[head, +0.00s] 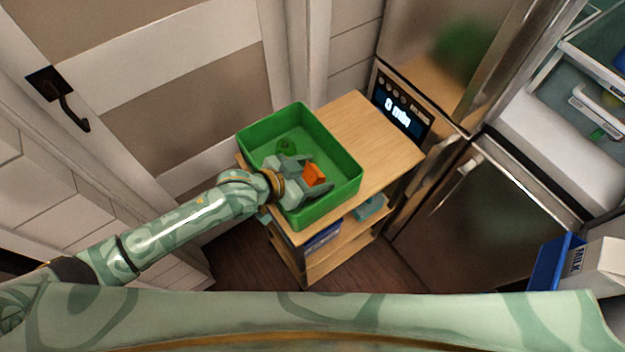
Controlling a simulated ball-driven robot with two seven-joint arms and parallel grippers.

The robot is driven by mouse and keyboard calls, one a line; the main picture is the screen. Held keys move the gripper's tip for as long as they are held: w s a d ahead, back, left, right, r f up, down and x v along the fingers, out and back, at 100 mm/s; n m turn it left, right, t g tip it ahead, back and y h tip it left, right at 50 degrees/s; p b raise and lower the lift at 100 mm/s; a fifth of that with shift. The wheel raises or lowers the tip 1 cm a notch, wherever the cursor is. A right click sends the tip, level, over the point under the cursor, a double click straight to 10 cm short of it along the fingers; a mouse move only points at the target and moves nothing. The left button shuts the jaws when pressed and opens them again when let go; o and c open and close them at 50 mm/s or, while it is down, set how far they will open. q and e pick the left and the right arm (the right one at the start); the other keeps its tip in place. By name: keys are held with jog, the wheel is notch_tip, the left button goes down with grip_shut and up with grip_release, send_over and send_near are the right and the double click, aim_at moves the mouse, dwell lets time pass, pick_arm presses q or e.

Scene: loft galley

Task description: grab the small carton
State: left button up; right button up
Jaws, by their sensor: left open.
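A small orange carton-like object (315,174) is inside the green bin (345,196) on the wooden cart. My left gripper (306,178) reaches into the bin from the left. It is open, with its fingers at the orange object, and I cannot tell whether they touch it. The gripper hides part of the object. A white carton marked MILK (597,268) stands at the lower right, partly cut off by the frame edge. My right gripper is not in view.
The wooden cart top (385,150) is clear right of the bin. A steel fridge (480,215) stands right, with an open compartment above. A blue container (556,262) is beside the milk. A paneled door (140,90) is behind left.

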pick_arm(q)
jog(key=shift+c, duration=0.3)
jog(key=c, duration=1.1)
jog(key=shift+c, duration=0.2)
